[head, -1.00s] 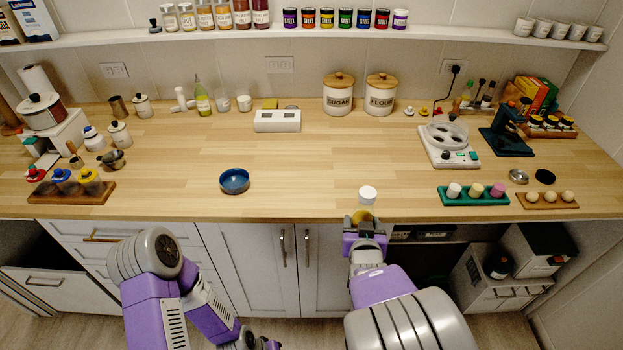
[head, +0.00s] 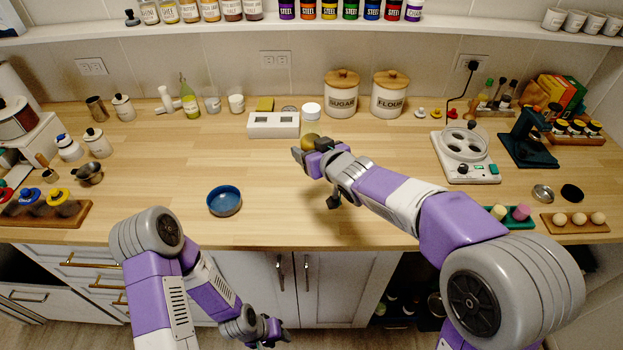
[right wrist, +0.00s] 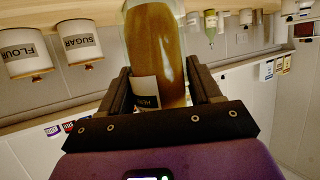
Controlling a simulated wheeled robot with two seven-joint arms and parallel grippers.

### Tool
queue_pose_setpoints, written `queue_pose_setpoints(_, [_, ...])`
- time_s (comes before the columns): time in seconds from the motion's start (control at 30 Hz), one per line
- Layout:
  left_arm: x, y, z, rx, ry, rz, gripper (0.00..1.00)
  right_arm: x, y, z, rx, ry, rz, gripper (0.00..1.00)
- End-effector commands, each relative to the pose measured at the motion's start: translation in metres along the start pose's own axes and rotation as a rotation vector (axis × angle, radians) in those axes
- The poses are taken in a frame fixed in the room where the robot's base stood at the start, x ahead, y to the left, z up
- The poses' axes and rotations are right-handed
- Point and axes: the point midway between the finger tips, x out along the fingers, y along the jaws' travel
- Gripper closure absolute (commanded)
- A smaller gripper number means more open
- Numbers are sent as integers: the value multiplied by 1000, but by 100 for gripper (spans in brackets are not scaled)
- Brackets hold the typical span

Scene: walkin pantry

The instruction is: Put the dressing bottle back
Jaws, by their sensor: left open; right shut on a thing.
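The dressing bottle (right wrist: 160,50) fills the top middle of the right wrist view, brown with a pale label. My right gripper (right wrist: 165,88) is shut on it, one finger on each side. My left gripper (head: 268,335) is open and empty, low in front of the cabinet doors.
A tall green bottle (head: 190,100) and white cups stand at the back left. The white block (head: 273,125), sugar canister (head: 341,95) and flour canister (head: 389,95) stand near the wall. A blue bowl (head: 224,201) is front left. The counter between bowl and right arm is clear.

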Motion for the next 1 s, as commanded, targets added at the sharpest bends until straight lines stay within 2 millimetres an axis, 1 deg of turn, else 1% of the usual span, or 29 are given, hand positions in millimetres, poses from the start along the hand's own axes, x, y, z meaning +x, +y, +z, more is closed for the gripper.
queue_pose_setpoints(0.03, [5,-2,0,0,-1,0,57,4,-1,11,-1,-3,0,85])
queue_pose_setpoints(0.1, [11,-4,0,0,-1,0,57,10,-1,25,-2,-4,0,85])
queue_pose_setpoints(0.2, [17,-7,0,-1,-1,0,57,17,-1,42,-2,-4,0,85])
queue_pose_setpoints(0.3, [21,-8,0,-1,-1,0,57,21,-1,51,-1,-1,0,85])
queue_pose_setpoints(0.47, [24,-9,-1,-1,-1,0,57,25,0,61,0,-1,0,85])
queue_pose_setpoints(0.67, [34,-13,-1,0,-1,0,57,35,0,87,-3,-3,0,85])
queue_pose_setpoints(0.73, [35,-13,-1,0,0,0,57,36,0,90,-2,-1,0,85])
queue_pose_setpoints(1.0, [35,-13,-1,0,0,0,57,36,0,90,0,0,0,85])
